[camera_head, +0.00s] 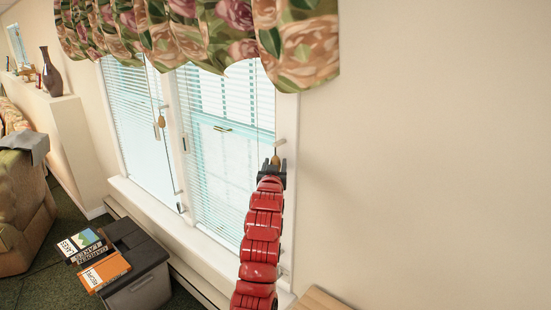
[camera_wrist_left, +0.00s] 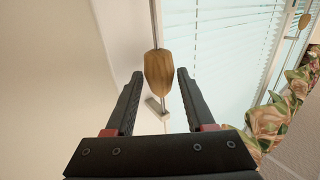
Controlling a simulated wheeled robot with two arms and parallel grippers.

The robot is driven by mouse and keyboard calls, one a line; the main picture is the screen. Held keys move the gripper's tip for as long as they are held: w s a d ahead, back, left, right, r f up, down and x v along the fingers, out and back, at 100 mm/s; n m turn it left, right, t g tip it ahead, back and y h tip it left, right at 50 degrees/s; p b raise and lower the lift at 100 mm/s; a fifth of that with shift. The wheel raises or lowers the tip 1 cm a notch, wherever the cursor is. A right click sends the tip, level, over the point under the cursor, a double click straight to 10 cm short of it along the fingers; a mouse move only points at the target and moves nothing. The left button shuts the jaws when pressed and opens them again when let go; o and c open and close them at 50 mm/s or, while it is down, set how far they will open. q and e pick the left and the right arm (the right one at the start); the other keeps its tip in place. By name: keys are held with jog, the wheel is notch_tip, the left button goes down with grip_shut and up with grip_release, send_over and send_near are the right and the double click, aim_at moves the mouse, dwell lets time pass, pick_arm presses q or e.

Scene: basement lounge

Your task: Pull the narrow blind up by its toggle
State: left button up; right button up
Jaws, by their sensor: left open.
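Two pale slatted blinds hang in the white-framed window, a left blind (camera_head: 130,105) and a right blind (camera_head: 205,150). The left one looks narrower, but it is also farther away. A wooden toggle (camera_head: 276,160) hangs on a cord at the right blind's right edge. Another wooden toggle (camera_head: 161,121) hangs by the left blind. My left gripper (camera_head: 273,163), on its red arm, is at the right toggle. In the left wrist view, the wooden toggle (camera_wrist_left: 158,72) sits between the open fingertips (camera_wrist_left: 160,74), with gaps showing on both sides. My right gripper is out of view.
A floral valance (camera_head: 200,35) hangs over the window top. A grey bin (camera_head: 140,285) with books (camera_head: 100,270) on its lid stands below the window. An armchair (camera_head: 25,210) and a ledge with a dark vase (camera_head: 51,75) are at left. The right wall is bare.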

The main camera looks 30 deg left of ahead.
pick_arm(q)
jog(key=shift+w+a, duration=0.3)
jog(key=shift+w, duration=0.2)
grip_shut()
dwell(1.3)
